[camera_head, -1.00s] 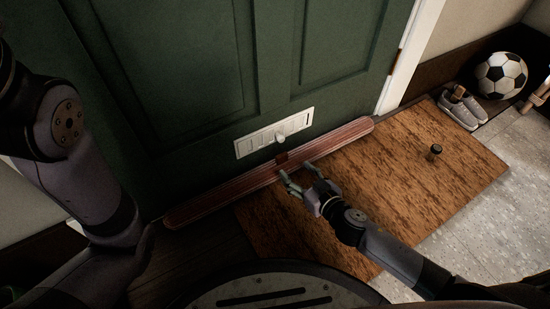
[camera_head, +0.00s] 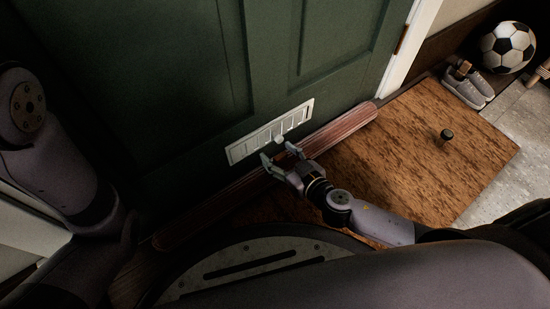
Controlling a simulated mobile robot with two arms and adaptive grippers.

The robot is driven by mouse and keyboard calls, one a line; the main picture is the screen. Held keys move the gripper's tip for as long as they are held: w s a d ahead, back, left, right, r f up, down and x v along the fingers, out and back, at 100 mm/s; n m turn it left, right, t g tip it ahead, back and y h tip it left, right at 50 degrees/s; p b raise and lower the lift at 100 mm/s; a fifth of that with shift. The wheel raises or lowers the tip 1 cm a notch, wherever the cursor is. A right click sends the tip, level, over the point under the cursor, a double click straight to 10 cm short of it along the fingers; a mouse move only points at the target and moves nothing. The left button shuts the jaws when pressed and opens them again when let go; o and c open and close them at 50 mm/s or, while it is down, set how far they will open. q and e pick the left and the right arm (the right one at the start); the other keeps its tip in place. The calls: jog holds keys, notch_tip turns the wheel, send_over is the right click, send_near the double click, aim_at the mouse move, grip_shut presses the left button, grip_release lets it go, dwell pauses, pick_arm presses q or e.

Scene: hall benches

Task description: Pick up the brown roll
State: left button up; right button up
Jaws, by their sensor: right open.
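The brown roll (camera_head: 340,129) is a long, ribbed, reddish-brown bar lying along the foot of the green door. Its middle is partly hidden behind my right gripper. My right gripper (camera_head: 279,154) is open, with its two fingers apart and pointing at the door. It is at the middle of the roll, over or right beside it; I cannot tell whether it touches. My left arm shows at the left edge, but I cannot make out its gripper.
The green door (camera_head: 180,80) with a pale slotted plate (camera_head: 250,143) stands right behind the roll. A brown mat (camera_head: 410,150) lies in front, bearing a small dark cylinder (camera_head: 446,136). Grey shoes (camera_head: 465,90) and a football (camera_head: 507,47) are at the upper right.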

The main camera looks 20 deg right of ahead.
grip_shut()
dwell(0.8)
jog(key=shift+r, duration=0.1)
